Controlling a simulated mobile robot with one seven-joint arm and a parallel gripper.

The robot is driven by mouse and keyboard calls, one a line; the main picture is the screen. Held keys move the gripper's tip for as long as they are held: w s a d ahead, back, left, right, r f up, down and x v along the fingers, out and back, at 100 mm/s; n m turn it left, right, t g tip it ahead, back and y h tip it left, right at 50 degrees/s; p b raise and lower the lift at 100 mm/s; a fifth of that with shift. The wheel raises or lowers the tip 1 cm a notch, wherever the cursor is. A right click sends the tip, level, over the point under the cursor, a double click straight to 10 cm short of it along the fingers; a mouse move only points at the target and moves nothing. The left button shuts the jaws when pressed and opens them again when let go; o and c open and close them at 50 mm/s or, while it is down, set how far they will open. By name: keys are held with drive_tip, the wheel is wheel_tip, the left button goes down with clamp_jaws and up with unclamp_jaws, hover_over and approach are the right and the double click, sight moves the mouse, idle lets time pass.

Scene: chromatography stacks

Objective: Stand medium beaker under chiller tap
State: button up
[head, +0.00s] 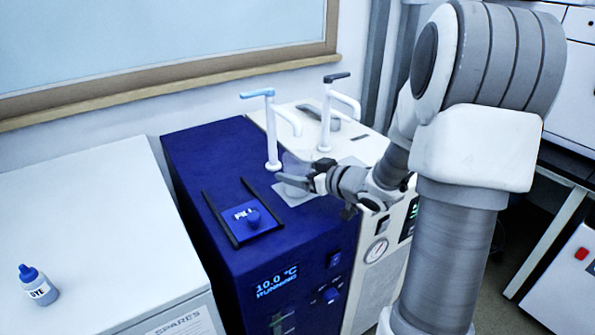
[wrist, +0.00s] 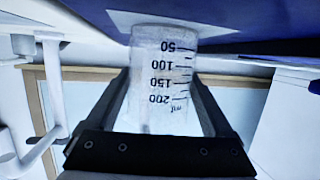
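The medium beaker (wrist: 163,75) is clear, with a black scale up to 200 ml. It shows upside down in the wrist view, its base against a pale square pad (wrist: 215,30). In the head view the beaker (head: 291,186) is faint and partly hidden by my gripper. It is upright over the pad (head: 309,198) on the blue chiller (head: 205,160), by the spout of the white tap with a blue lever (head: 270,125). My gripper (head: 296,181) has its fingers against both sides of the beaker. I cannot tell whether the base fully rests on the pad.
A second white tap with a dark lever (head: 326,110) stands on the white unit behind. A blue FILL plate with a knob (head: 252,217) lies between dark rails in front. A dye bottle (head: 38,286) stands on the left white bench (head: 90,220). The chiller display reads 10.0 °C RUNNING.

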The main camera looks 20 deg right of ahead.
drive_tip(key=shift+o, duration=1)
drive_tip(key=shift+r, duration=0.1)
drive_tip(key=shift+s+d+r, duration=0.1)
drive_tip(key=shift+s+r, duration=0.05)
drive_tip(key=p+v, duration=0.4)
drive_tip(key=v, duration=0.7)
drive_tip(key=shift+s, duration=0.35)
